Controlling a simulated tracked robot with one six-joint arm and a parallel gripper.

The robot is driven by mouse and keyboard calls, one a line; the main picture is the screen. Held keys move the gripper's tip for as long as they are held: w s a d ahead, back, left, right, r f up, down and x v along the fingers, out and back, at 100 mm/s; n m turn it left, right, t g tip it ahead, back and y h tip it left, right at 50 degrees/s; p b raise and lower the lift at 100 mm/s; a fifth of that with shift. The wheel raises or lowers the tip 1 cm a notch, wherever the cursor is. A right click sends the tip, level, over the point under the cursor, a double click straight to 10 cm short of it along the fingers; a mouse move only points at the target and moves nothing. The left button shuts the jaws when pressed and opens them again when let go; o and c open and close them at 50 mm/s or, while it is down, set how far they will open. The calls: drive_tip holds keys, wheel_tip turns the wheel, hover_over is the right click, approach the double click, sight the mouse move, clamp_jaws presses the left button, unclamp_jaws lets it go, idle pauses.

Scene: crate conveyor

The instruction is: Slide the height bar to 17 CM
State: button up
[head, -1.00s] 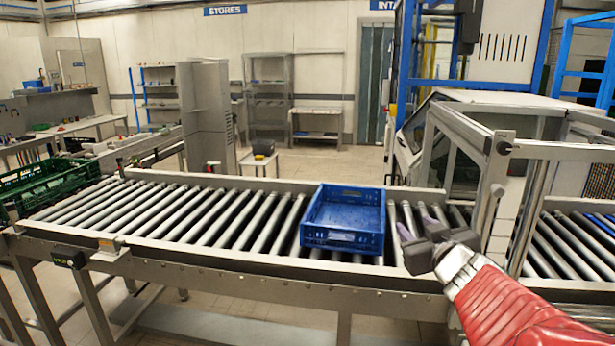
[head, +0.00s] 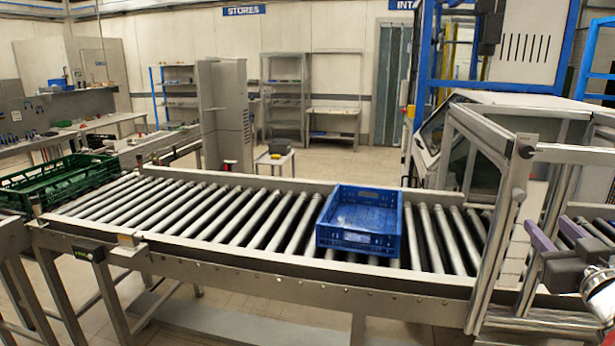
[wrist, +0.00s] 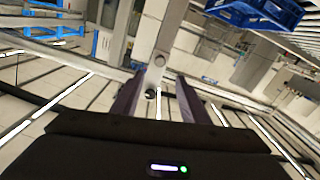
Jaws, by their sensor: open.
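A grey metal frame over the right part of the conveyor has a crossbar (head: 565,153) with a dark round knob (head: 526,151) at its left end. It looks like the height bar, but I can read no scale or centimetre mark. My gripper (head: 549,228), with purple fingers, is at the right edge of the head view, lower than the crossbar and right of the near post. It is open and empty. In the wrist view my gripper (wrist: 158,92) has a grey metal post with a round knob (wrist: 159,60) beyond its fingertips. I cannot tell the distance between them.
A blue crate (head: 358,243) stands on the roller conveyor (head: 215,218), left of the frame. A green crate (head: 60,199) is at the far left. A machine with a sloped clear guard (head: 487,165) stands behind the frame. The floor behind the conveyor is mostly clear.

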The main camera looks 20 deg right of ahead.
sight(521, 199)
drive_tip(key=shift+w, duration=0.1)
drive_tip(key=x, duration=1.3)
drive_tip(key=shift+w+d, duration=0.15)
drive_tip(key=shift+w, duration=0.15)
clamp_jaws()
idle(0.4)
